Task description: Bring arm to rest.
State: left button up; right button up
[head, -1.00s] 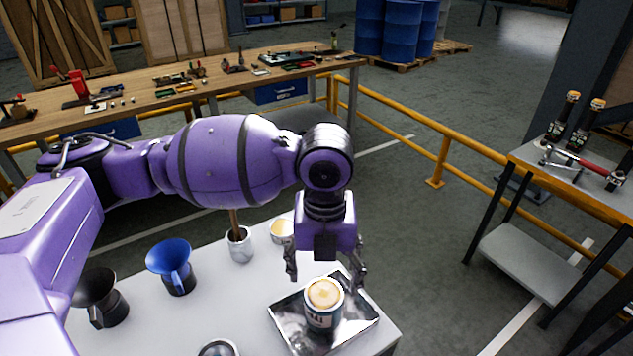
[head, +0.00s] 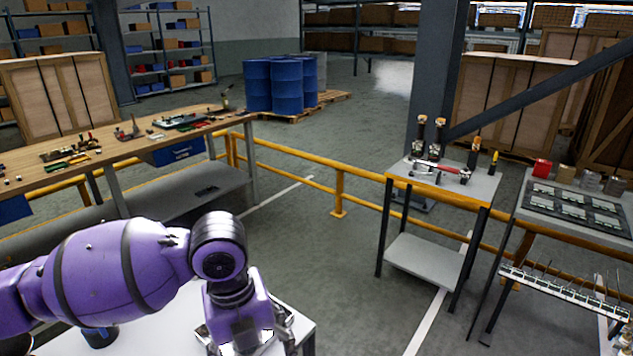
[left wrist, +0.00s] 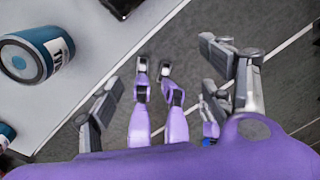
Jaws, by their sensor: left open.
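My purple left arm comes in from the left in the head view. Its left gripper (head: 246,340) points down over the white table (head: 160,330) at the bottom of the picture. A teal and white can (left wrist: 35,57) stands on the table at the left of that view, apart from the fingers. The tray is not clearly visible in the head view, where the arm and the picture edge hide much of the table. I cannot make out my right gripper.
A wooden workbench (head: 110,150) with tools stands behind. A yellow rail (head: 340,185) crosses the floor. A tool stand (head: 440,180) and a rack table (head: 570,235) stand at the right. Open floor lies between.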

pick_arm(q)
jog(key=s+d+f+n+t+h, duration=0.1)
jog(key=d+f+n+t+h, duration=0.15)
jog(key=d+f+n, duration=0.4)
jog(key=d+f+n+t+h, duration=0.2)
jog(key=d+f+n+h, duration=0.15)
jog(key=f+n, duration=0.55)
jog(key=s+a+f+n+t+y, duration=0.2)
jog(key=s+a+f+n+y, duration=0.1)
jog(key=s+a+f+n, duration=0.4)
jog(key=s+a+f+n+t+y+p, duration=0.1)
jog(key=s+a+f+n+t+y, duration=0.1)
jog(key=s+a+f+n, duration=0.5)
jog(key=s+a+n+y, duration=0.1)
jog(key=s+a, duration=0.2)
jog(key=a, duration=0.1)
jog(key=shift+s+a, duration=0.25)
pick_arm(e)
jog(key=shift+w+a+r, duration=0.25)
jog(key=shift+w+r, duration=0.2)
